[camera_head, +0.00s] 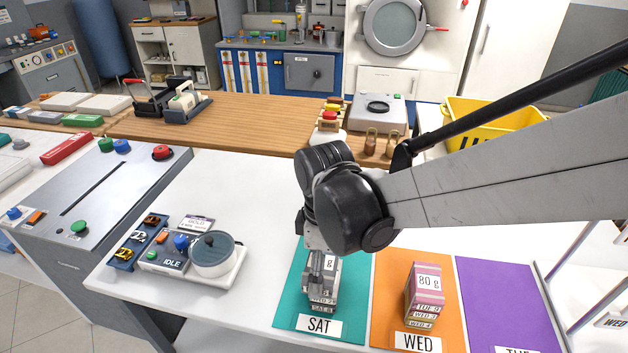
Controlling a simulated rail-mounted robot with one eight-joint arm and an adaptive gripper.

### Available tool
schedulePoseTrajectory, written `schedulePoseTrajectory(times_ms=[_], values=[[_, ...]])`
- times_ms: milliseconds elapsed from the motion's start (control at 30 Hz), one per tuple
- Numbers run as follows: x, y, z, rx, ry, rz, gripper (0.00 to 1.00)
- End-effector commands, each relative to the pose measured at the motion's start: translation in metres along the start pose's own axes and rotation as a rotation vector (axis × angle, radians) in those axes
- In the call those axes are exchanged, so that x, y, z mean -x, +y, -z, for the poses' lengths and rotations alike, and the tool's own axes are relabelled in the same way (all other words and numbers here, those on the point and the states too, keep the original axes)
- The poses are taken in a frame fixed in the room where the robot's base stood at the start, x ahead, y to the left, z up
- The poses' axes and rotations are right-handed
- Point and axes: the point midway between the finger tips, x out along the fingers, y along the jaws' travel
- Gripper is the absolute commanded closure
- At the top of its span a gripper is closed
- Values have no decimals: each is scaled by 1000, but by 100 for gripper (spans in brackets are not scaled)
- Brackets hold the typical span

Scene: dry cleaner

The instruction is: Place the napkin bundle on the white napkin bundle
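A pale whitish stack of napkin bundles (326,290) stands on the teal SAT mat (292,303), with small tags on its front and a weight label ending in "g". My gripper (317,278) points down right at this stack and covers part of it. I cannot tell whether the fingers are open or closed on its top bundle. A pink-topped stack of napkin bundles (427,283) labelled "80 g" stands on the orange WED mat (390,290), with several tagged layers. Which layer is the white napkin bundle is not clear.
A purple mat (500,300) to the right is bare. My arm crosses the right side.

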Motion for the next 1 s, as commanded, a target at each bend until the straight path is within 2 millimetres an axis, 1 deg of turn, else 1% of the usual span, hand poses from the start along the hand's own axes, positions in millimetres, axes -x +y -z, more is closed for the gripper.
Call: schedulePoseTrajectory(times_ms=[33, 100, 200, 333, 467, 700, 767, 867, 1000], values=[[-6, 10, -1, -4, 0, 0, 40], [-12, 20, -2, -3, 0, 0, 40], [-20, 34, -3, -3, 0, 0, 40], [-26, 44, -4, -2, 0, 0, 40], [-31, 48, -5, -1, 0, 0, 40], [-60, 48, -5, -1, 0, 0, 40], [-65, 48, -4, -1, 0, 0, 40], [-69, 48, -5, -1, 0, 0, 40], [-69, 47, -5, -1, 0, 0, 40]])
